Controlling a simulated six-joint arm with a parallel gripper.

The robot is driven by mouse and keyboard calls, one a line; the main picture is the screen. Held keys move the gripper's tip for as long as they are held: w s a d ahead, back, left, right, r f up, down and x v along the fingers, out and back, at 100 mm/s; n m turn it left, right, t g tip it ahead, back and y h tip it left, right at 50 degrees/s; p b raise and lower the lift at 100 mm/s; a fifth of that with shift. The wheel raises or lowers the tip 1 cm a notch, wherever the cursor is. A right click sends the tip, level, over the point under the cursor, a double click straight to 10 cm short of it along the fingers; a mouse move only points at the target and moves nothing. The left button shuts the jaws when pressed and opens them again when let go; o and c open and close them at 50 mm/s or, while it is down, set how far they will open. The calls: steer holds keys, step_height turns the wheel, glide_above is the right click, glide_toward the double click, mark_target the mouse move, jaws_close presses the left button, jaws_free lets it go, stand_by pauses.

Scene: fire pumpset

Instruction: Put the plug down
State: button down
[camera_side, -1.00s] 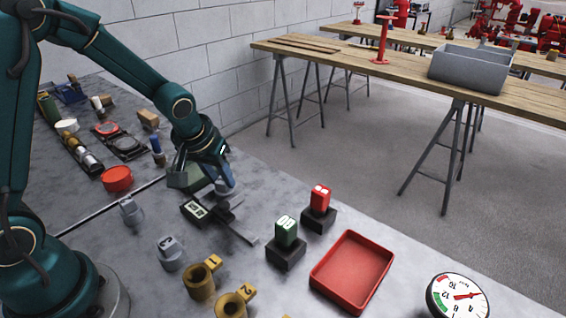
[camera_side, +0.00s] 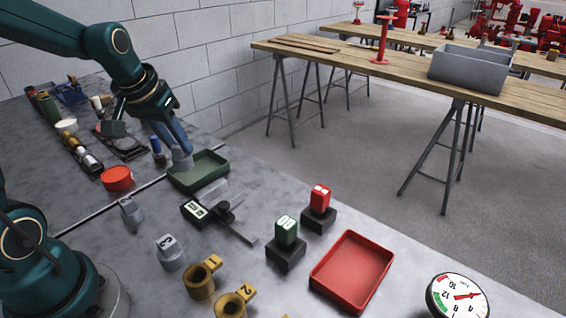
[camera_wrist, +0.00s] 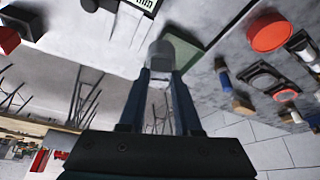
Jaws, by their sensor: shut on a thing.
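My gripper (camera_side: 180,152) is shut on a grey plug (camera_side: 183,163) and points down over the left part of the green tray (camera_side: 212,180). In the wrist view the plug (camera_wrist: 160,55) sits between my fingertips (camera_wrist: 160,80). The green tray (camera_wrist: 188,52) shows just beside it there. I cannot tell whether the plug touches the tray floor or hangs above it.
A dark gauge-like tool (camera_side: 222,207) lies in front of the tray. A red round lid (camera_side: 117,178) and a blue-topped item (camera_side: 157,148) stand to the left. Grey and brass fittings, two blocks and a red tray (camera_side: 352,270) stand nearer the front.

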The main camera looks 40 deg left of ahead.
steer(key=s+a+r, duration=0.3)
steer(key=a, duration=0.9)
steer(key=shift+w+d+f, duration=1.05)
steer(key=shift+w+f, duration=0.45)
steer(key=shift+f, duration=0.3)
steer(key=shift+w+d+f, duration=1.1)
steer(key=shift+w+f, duration=0.45)
steer(key=shift+f, duration=0.2)
steer(key=shift+w+d+f, duration=1.05)
steer(key=shift+w+f, duration=0.45)
steer(key=shift+f, duration=0.3)
steer(key=shift+f, duration=0.15)
steer(key=c, duration=0.6)
jaws_free()
